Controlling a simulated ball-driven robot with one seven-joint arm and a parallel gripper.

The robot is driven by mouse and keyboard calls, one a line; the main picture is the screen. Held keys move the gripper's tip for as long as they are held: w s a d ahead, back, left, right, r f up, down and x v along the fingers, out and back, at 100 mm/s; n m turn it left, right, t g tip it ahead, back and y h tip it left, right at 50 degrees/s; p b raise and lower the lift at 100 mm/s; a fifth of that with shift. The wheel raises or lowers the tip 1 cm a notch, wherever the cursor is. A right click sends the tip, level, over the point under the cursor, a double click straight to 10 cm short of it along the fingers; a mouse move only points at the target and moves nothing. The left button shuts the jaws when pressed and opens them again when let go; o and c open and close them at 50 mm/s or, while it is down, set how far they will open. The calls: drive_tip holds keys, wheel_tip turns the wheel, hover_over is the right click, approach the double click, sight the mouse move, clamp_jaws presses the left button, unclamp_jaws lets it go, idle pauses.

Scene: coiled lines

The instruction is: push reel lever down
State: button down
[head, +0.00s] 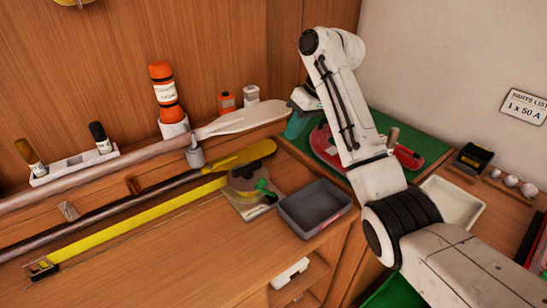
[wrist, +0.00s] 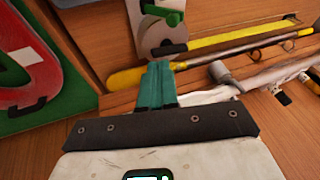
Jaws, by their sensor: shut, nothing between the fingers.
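My gripper (head: 296,124) has teal fingers and is up and behind the reel, toward the back right in the head view. In the wrist view my gripper (wrist: 157,86) is shut and empty, its tips below the plate in the picture and apart from the lever.
A grey tray (head: 313,208) stands right of the reel. A yellow-bladed rod (head: 240,158) and a white paddle (head: 240,118) lie behind it. A red object (head: 325,148) rests on a green mat (head: 425,147). An orange bottle (head: 165,92) stands at the back.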

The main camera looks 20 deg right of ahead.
drive_tip(key=shift+s+a+p+x, duration=0.3)
drive_tip(key=shift+p+x, duration=0.1)
drive_tip(key=shift+x, duration=1.75)
drive_tip(key=shift+s+a+p+x, duration=0.25)
drive_tip(key=shift+s+p+x, duration=0.1)
drive_tip(key=shift+x, duration=1.8)
drive_tip(key=shift+s+a+p+x, duration=0.25)
drive_tip(key=shift+p+x, duration=0.15)
drive_tip(key=shift+x, duration=1.75)
drive_tip(key=shift+r, duration=0.1)
